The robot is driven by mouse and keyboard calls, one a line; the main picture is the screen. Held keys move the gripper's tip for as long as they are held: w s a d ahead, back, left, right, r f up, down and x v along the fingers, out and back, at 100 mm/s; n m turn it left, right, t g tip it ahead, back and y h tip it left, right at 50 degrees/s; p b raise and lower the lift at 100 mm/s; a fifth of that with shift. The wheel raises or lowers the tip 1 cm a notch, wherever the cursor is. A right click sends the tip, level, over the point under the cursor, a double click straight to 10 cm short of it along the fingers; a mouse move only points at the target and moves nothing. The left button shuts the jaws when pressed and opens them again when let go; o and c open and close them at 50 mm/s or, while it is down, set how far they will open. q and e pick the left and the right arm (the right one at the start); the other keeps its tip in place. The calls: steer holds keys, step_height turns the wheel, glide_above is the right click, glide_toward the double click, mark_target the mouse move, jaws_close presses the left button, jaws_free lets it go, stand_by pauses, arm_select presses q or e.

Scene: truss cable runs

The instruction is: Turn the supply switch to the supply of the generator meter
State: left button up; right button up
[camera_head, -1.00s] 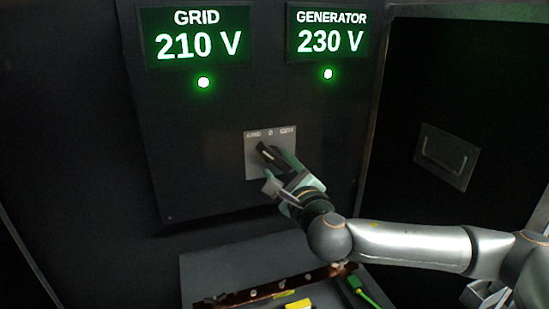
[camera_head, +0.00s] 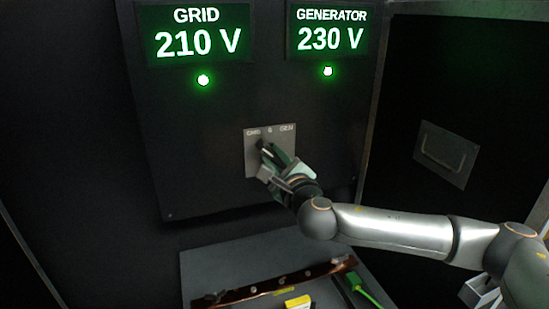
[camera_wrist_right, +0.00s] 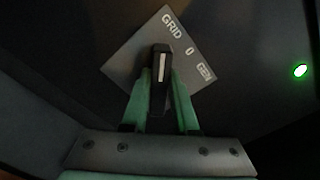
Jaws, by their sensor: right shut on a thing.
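The supply switch is a black handle with a white line (camera_wrist_right: 161,68) on a grey plate (camera_head: 285,137) marked GRID, 0 and GEN. It also shows in the head view, partly hidden by my gripper. The white line points up and left on the plate, towards the GRID mark. My right gripper (camera_head: 270,160) is shut on the handle, with a green finger on each side in the right wrist view. The generator meter (camera_head: 331,33) reads 230 V and the grid meter (camera_head: 197,33) reads 210 V. My left gripper is out of view.
Green lamps glow under the grid meter (camera_head: 203,80) and the generator meter (camera_head: 327,71). Below the panel is a grey surface with a copper-coloured bar (camera_head: 240,296), a yellow block (camera_head: 298,302) and a green connector (camera_head: 354,280). A recessed handle plate (camera_head: 445,156) is at right.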

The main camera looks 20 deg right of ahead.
jaws_close()
steer(key=shift+m, duration=0.3)
steer(key=m+p, duration=0.1)
steer(key=m, duration=0.1)
steer(key=shift+m, duration=0.3)
steer(key=m+p, duration=0.1)
steer(key=m, duration=0.1)
steer(key=shift+d+m, duration=0.15)
steer(key=shift+m, duration=0.15)
steer(key=m, duration=0.6)
steer(key=shift+d, duration=0.2)
steer(key=m, duration=0.6)
steer(key=shift+d, duration=0.2)
